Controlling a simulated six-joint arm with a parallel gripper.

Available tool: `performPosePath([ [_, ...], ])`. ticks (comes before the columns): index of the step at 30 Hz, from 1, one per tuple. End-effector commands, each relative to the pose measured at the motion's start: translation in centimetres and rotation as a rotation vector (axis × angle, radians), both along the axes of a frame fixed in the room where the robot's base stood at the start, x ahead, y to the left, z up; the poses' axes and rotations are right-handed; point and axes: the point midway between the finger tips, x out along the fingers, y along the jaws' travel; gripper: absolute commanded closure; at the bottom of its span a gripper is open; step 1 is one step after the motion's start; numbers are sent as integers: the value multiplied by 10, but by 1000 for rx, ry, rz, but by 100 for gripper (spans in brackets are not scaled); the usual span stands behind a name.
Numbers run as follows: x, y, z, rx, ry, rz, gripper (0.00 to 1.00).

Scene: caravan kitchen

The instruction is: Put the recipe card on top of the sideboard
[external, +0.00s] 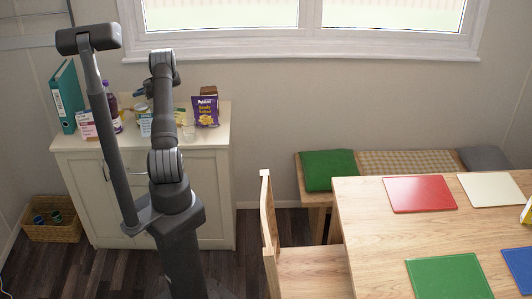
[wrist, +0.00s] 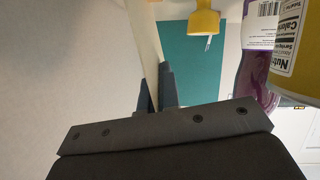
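In the wrist view, my gripper (wrist: 155,92) has its two dark fingers close together on a thin, pale cream strip (wrist: 147,40). The strip looks like the recipe card seen nearly edge-on; its printed face does not show. The white sideboard (external: 200,165) stands against the wall at the left of the external view. Whether the card touches the sideboard top cannot be told.
The sideboard top is crowded: a teal binder (external: 67,97), a pink-and-white upright item (external: 87,125), a purple bottle (external: 114,113) and a purple packet (external: 206,111). In the wrist view, a yellow container (wrist: 298,45) is close at right. A wooden table (external: 375,240) is at right.

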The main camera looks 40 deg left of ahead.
Motion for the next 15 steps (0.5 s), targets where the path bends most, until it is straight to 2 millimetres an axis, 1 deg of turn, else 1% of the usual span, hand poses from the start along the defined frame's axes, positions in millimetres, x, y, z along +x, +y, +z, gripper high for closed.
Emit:
performPosePath([
  [11, 0, 0, -7, 0, 0, 0, 100],
  [12, 0, 0, -7, 1, -1, 0, 92],
  [14, 0, 0, -7, 0, 0, 0, 80],
  [15, 0, 0, -7, 0, 0, 0, 73],
])
